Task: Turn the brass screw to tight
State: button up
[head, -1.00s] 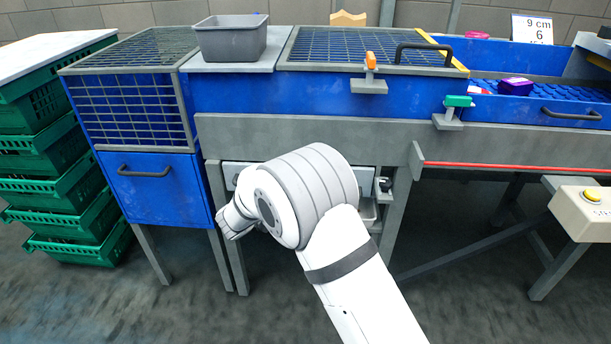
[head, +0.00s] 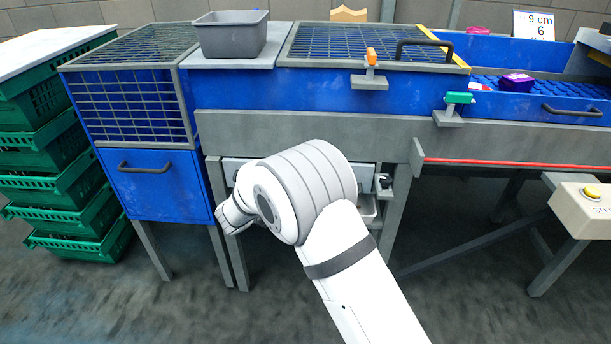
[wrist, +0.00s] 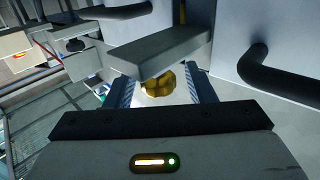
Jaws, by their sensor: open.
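The brass screw (wrist: 160,86) shows in the wrist view as a gold, lobed knob just under a grey bar (wrist: 163,50), which hides its upper part. My gripper (wrist: 161,82) is open, with one finger on each side of the knob. A gap seems to show on the knob's left; contact on its right I cannot tell. In the head view my wrist hides the screw, and my fingers cannot be made out.
In the wrist view a dark curved handle (wrist: 280,75) stands close on the right and another dark bar (wrist: 118,11) lies at the top. Green crates (head: 60,190) stand at left.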

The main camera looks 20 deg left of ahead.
jog(key=p+v, duration=0.2)
jog(key=v, duration=0.5)
jog(key=shift+s, duration=0.3)
jog(key=shift+a, duration=0.15)
